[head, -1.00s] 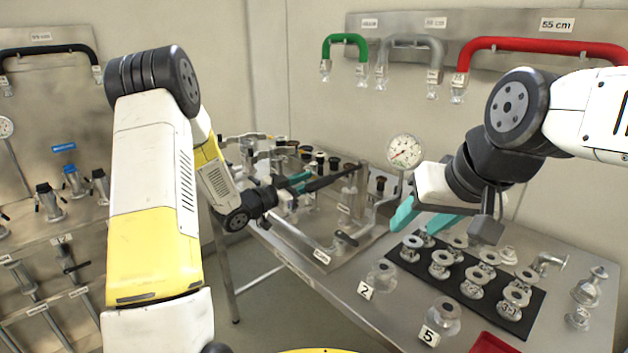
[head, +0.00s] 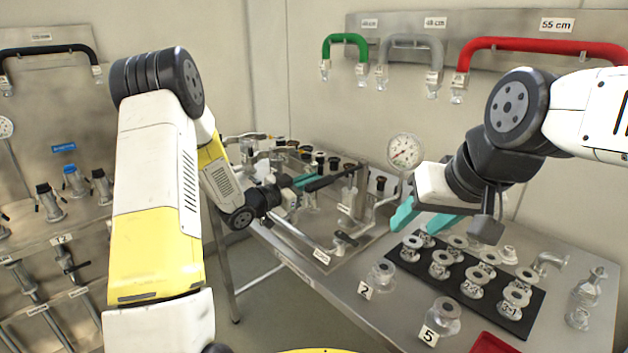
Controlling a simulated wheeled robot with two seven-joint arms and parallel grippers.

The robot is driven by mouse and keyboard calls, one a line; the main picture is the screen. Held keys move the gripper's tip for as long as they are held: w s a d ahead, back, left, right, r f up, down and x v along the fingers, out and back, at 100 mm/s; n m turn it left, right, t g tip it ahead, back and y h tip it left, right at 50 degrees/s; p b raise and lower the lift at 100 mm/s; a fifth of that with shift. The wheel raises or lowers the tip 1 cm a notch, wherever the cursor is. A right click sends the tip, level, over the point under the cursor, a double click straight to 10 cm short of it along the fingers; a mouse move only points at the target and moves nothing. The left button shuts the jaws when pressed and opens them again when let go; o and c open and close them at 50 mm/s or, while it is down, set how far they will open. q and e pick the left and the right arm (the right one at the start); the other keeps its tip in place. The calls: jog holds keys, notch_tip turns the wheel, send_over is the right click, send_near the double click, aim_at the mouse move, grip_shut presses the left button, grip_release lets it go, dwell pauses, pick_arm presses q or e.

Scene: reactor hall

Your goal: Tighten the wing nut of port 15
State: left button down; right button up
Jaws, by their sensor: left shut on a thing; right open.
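My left gripper (head: 340,175) reaches in from the left over the pipe assembly (head: 375,225) on the table. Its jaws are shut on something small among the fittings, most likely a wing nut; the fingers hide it. I cannot read a port 15 label there. My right gripper (head: 422,216) is open and empty, its teal fingers apart, above the back left of the black mat (head: 535,305).
Several metal fittings stand on the mat, with loose ones around it by labels 2 (head: 365,290) and 5 (head: 429,335). A pressure gauge (head: 404,151) stands between my grippers. Green (head: 345,38), grey and red (head: 540,45) hoses hang behind. A red tray (head: 493,343) lies at front.

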pick_arm(q)
jog(key=shift+s+d+f+m, duration=0.1)
jog(key=shift+f+m, duration=0.5)
jog(key=shift+m, duration=4.2)
jog(key=shift+w+a+f+m, duration=0.1)
jog(key=shift+f+m, duration=0.55)
jog(key=shift+m, duration=4.15)
jog(key=shift+s+d+f+m, duration=0.1)
jog(key=shift+f+m, duration=0.5)
jog(key=shift+m, duration=4.2)
jog(key=c, duration=1.6)
grip_release()
